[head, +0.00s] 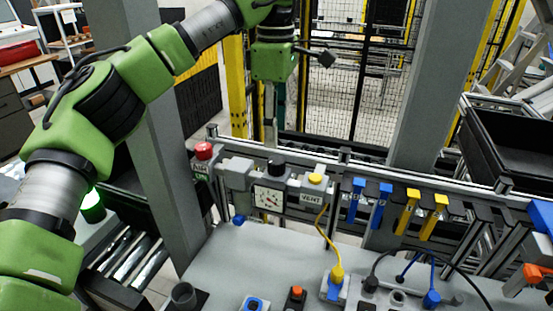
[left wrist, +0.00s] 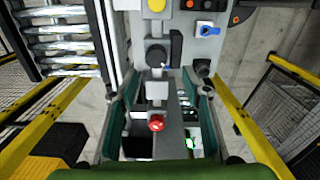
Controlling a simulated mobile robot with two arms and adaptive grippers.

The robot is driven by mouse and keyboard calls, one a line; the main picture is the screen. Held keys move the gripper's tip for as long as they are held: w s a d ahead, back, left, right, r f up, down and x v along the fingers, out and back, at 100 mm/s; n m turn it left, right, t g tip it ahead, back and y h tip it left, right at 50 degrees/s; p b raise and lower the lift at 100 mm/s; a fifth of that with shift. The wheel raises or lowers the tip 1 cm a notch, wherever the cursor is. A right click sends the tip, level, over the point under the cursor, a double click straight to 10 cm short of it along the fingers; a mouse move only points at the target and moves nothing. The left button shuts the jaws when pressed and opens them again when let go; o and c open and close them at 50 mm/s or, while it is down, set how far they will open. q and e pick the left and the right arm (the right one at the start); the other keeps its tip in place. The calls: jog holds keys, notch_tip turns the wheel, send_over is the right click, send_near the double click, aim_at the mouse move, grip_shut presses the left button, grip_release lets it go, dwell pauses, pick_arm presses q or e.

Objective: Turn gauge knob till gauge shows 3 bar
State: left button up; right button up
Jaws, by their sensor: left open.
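The gauge (head: 269,197) has a square white dial and sits on the rail fixture. Its needle is too small for me to read. A black knob (head: 276,167) stands on top of the gauge block; it also shows in the left wrist view (left wrist: 157,56). My left gripper (head: 269,138) points down behind the rail, apart from the knob. In the left wrist view its teal fingers (left wrist: 160,115) are spread wide and empty, with a red button (left wrist: 156,123) showing between them and the knob farther up the picture. My right gripper is not in view.
The red button (head: 203,151) is left of the gauge and a yellow button on the VENT block (head: 315,180) is right of it. Blue tags (head: 381,203) and yellow tags (head: 408,210) hang farther right. A grey post (head: 163,130) stands left.

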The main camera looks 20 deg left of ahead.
aim_at(277, 160)
pick_arm(q)
jog(key=f, duration=0.2)
jog(key=f+p, duration=0.1)
jog(key=f, duration=0.1)
jog(key=shift+w, duration=0.25)
notch_tip(277, 160, down, 4)
jog(key=shift+w+a+r+p, duration=0.1)
jog(key=shift+w+p, duration=0.05)
jog(key=shift+p, duration=0.6)
jog(key=shift+f, duration=0.6)
jog(key=c, duration=1.1)
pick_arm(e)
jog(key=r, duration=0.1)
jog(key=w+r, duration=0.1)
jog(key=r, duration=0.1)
